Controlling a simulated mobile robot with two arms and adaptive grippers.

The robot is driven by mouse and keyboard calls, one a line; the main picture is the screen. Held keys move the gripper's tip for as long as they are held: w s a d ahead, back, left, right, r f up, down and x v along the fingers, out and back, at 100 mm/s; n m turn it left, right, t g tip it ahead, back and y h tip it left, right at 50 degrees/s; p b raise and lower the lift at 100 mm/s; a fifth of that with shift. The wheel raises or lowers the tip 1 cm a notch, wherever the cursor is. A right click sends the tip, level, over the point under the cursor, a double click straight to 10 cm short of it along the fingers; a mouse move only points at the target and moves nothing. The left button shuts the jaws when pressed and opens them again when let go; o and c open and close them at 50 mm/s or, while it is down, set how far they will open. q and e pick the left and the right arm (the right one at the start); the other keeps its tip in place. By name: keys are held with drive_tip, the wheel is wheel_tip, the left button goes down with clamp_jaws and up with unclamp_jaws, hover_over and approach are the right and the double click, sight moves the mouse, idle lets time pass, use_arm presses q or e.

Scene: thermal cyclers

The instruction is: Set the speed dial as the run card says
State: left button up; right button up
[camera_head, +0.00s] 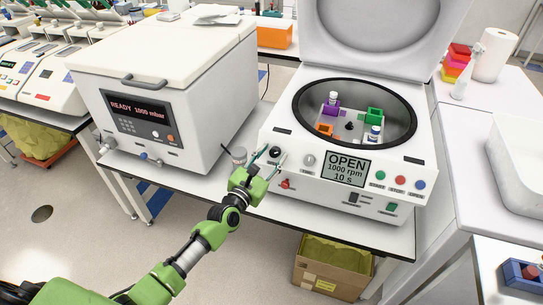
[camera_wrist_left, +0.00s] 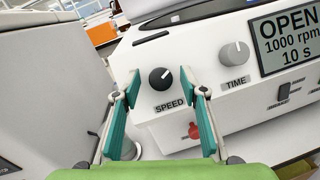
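The speed dial (camera_wrist_left: 160,78) is a dark round knob with a white pointer mark, above the label SPEED on the front of a white centrifuge (camera_head: 330,205). The mark points to the upper right in the left wrist view. My left gripper (camera_wrist_left: 162,88) is open, its teal fingers one on each side of the dial in that view, with gaps between. In the head view the left gripper (camera_head: 270,163) is at the panel's left end. The display (camera_head: 346,169) reads OPEN, 1000 rpm, 10 s. I cannot make out a run card. My right gripper is out of view.
A grey time dial (camera_wrist_left: 235,54) is right of the speed dial. A red knob (camera_wrist_left: 194,130) sits below. The centrifuge lid (camera_head: 375,35) is up, with coloured holders inside. A white vacuum oven (camera_head: 150,90) stands close on the left, its display reading READY 1000 mbar.

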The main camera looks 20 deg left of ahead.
use_arm(q)
drive_tip(key=c, duration=1.1)
